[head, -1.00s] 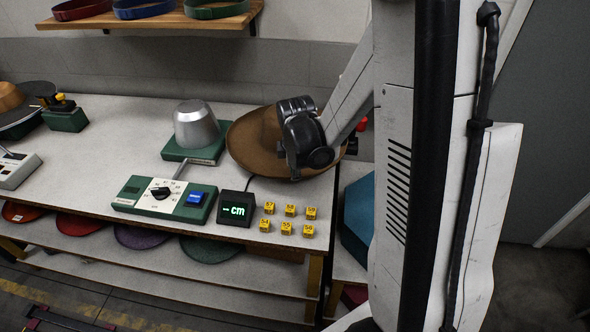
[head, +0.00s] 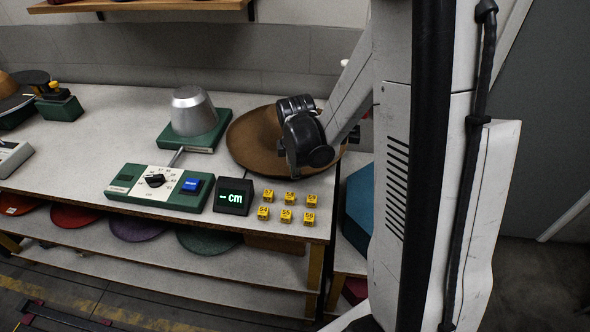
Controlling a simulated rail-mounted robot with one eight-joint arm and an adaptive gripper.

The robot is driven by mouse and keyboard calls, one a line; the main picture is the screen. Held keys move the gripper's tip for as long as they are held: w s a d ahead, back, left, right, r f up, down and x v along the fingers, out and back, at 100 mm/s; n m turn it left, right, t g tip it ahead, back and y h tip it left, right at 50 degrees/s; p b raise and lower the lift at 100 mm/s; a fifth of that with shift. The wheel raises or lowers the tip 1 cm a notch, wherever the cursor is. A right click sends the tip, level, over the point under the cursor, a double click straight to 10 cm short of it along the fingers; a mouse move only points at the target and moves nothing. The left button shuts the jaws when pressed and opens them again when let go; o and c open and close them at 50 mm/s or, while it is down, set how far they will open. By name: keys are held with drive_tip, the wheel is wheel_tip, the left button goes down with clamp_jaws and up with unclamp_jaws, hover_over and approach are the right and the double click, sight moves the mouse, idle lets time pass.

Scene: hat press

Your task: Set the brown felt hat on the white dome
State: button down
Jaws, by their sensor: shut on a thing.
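The brown felt hat (head: 250,142) is at the right end of the white worktop, just right of a metal dome. My gripper (head: 293,168) is over its right side and shut on it. The fingertips and the hat's right part are largely hidden by the gripper body. I cannot tell whether the hat touches the worktop. The dome (head: 194,112) is silver-grey rather than plainly white, bare, and upright on a green base (head: 208,141). No clearly white dome shows.
A green control box (head: 128,185) with a dial and blue button stands in front of the dome. A display reading "cm" (head: 234,197) and several yellow numbered cubes (head: 286,216) lie near the front edge. Another hat station (head: 60,107) is at left. Clear worktop lies left of the dome.

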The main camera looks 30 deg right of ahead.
idle(0.4)
drive_tip(key=c, duration=1.7)
unclamp_jaws()
drive_tip(key=shift+v, duration=6)
drive_tip(key=shift+s+a+r, duration=0.1)
drive_tip(key=s+a+r+m+t, duration=0.1)
drive_tip(key=s+a+r+m, duration=0.1)
drive_tip(key=s+a+m, duration=0.1)
drive_tip(key=s+a+r+m+t+b, duration=0.1)
drive_tip(key=s+a+r+m+t, duration=0.1)
drive_tip(key=s+a+m, duration=0.2)
drive_tip(key=s+a+r+m+t+y, duration=0.1)
drive_tip(key=s+a+r+m+t, duration=0.1)
drive_tip(key=s+m, duration=0.4)
drive_tip(key=shift+s+a+r+b, duration=0.15)
drive_tip(key=shift+s+a+r, duration=0.15)
drive_tip(key=shift+a, duration=0.3)
drive_tip(key=shift+s+a+r+b, duration=0.15)
drive_tip(key=shift+s+a+r, duration=0.15)
drive_tip(key=shift+a, duration=0.3)
